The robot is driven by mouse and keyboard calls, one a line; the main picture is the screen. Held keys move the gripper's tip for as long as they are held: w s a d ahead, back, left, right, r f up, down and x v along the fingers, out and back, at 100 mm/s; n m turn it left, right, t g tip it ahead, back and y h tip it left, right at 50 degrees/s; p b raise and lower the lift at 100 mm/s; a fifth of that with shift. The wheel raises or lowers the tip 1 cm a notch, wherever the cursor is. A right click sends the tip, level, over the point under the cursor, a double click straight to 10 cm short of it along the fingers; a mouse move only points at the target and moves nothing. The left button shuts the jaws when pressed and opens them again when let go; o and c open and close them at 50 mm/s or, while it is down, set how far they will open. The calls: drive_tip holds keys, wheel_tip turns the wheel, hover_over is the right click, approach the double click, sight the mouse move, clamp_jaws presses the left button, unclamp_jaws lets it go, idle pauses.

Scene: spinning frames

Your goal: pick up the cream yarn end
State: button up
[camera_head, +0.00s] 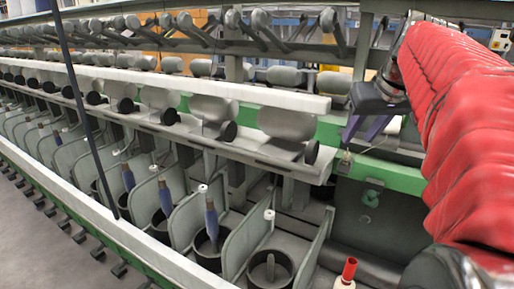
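My gripper (362,138) hangs at the upper right, below the end of my red-sleeved arm. Its two dark purplish fingers look spread apart, with nothing visible between them. It is in front of the green rail of the spinning frame, right of the row of grey drums. Blue-wound bobbins (211,222) stand upright in the spindle positions at lower middle. The nearest black spindle pot (283,268) holds a bare grey spindle.
Thin grey dividers (246,240) separate the spindle positions. A long pale rail (200,85) runs above the grey drums (286,122). A red-topped piece (349,268) stands at the bottom right. A thin dark upright bar crosses the left side. Grey floor shows at lower left.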

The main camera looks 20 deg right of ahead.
sight(347, 154)
drive_tip(key=x, duration=0.3)
drive_tip(key=shift+w+d+f, duration=0.1)
drive_tip(key=shift+w+f, duration=0.1)
drive_tip(key=shift+f, duration=0.1)
drive_tip(key=shift+d+x, duration=0.2)
drive_tip(key=shift+x, duration=2.35)
drive_tip(key=shift+c, duration=0.3)
drive_tip(key=c, duration=0.7)
